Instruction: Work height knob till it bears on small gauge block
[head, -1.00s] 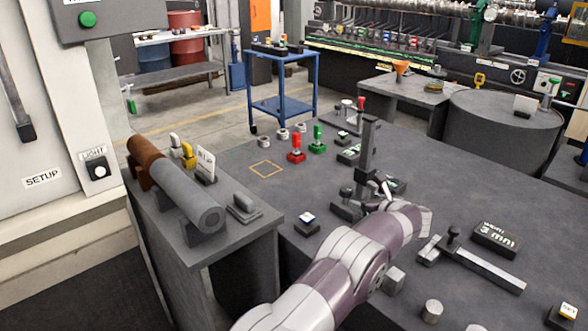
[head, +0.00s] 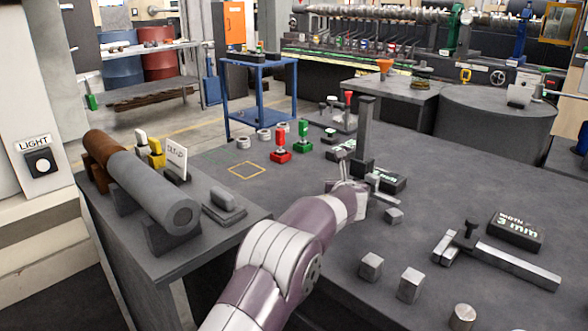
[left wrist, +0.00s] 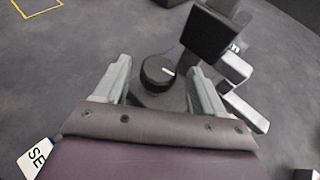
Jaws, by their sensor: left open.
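A dark height gauge with an upright column (head: 366,125) stands on the table. Its round black knob (left wrist: 158,73), with a white mark, shows low beside the column in the left wrist view. My left gripper (left wrist: 160,68) is open, its fingers on either side of the knob; whether they touch it I cannot tell. In the head view the gripper (head: 349,188) is in front of the gauge base and hides the knob. A light grey bar (left wrist: 235,67) sticks out beside the column. A small grey block (head: 394,216) lies right of the gripper; contact between bar and block cannot be made out.
Other metal blocks (head: 371,266) stand at the front, near a caliper-like tool (head: 505,262) and a black label (head: 515,232). Red (head: 280,146) and green (head: 303,134) pieces stand behind left, near a yellow outlined square (head: 246,170).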

